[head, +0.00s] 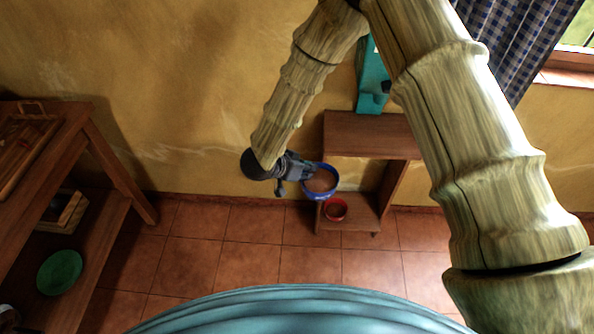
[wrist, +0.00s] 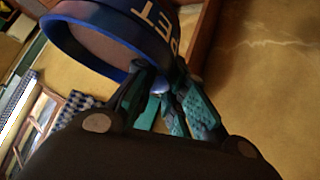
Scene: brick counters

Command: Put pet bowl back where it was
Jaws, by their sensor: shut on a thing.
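The blue pet bowl (head: 320,182) has a brownish inside and is held in the air by my gripper (head: 306,173), to the left of a small wooden shelf unit (head: 366,136). In the wrist view the bowl (wrist: 88,42) shows a bright blue rim and pale letters on its side. My gripper (wrist: 165,88) is shut on the bowl's rim or wall. The exact contact is partly hidden by the fingers.
A small red bowl (head: 336,209) sits on the unit's lower shelf. A teal object (head: 372,85) stands on its top. A wooden table (head: 100,205) with a green plate (head: 59,272) is at the left. Tiled floor (head: 250,262) lies open between.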

